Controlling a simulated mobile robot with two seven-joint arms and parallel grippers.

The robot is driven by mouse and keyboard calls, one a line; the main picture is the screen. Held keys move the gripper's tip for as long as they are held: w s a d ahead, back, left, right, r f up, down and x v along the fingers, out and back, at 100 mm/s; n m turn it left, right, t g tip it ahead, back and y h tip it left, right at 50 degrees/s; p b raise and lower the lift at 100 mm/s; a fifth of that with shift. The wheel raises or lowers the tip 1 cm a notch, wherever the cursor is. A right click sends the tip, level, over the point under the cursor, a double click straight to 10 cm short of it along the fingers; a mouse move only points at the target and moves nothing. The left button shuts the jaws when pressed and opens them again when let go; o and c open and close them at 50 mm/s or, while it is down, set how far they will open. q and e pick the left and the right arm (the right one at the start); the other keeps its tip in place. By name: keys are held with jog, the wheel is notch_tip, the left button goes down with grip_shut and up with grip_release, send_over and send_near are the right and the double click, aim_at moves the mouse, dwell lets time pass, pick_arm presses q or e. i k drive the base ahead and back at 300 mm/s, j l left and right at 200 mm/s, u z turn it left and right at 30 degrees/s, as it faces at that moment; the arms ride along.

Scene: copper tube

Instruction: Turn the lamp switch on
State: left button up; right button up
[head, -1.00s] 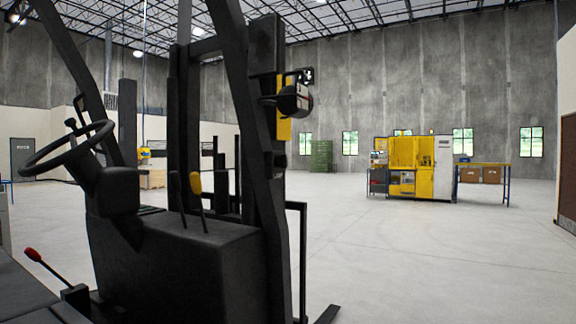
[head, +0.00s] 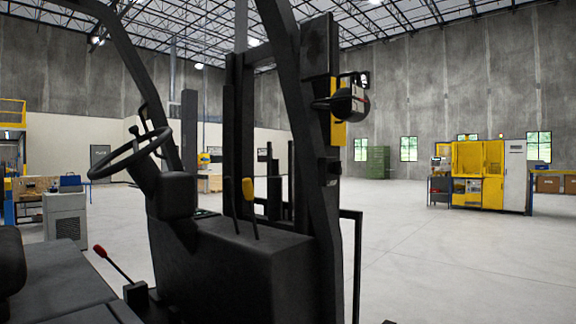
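No lamp switch can be made out in the head view. A dark forklift (head: 235,262) fills the left and middle of the view, close by. A round black lamp-like fitting (head: 349,104) sticks out to the right from its mast, beside a yellow plate (head: 338,122). A steering wheel (head: 130,152), a yellow-knobbed lever (head: 248,190) and a red-knobbed lever (head: 100,251) show on the forklift. Neither of my grippers is in view.
A yellow and grey machine (head: 480,172) stands far off at the right, with a green cabinet (head: 379,162) by the back wall. A workbench (head: 42,185) and a grey box unit (head: 65,218) are at the left. Open concrete floor (head: 440,260) lies right of the forklift.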

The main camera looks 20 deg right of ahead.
aim_at(335, 167)
jog(key=i+l+u, duration=0.15)
jog(key=l+u, duration=0.15)
jog(key=l, duration=0.2)
jog(key=i+l+u, duration=0.15)
jog(key=l+u, duration=0.15)
jog(key=l, duration=0.2)
jog(key=l+u, duration=0.3)
jog(key=l, duration=0.2)
jog(key=l+u, duration=0.35)
jog(key=l, duration=1.65)
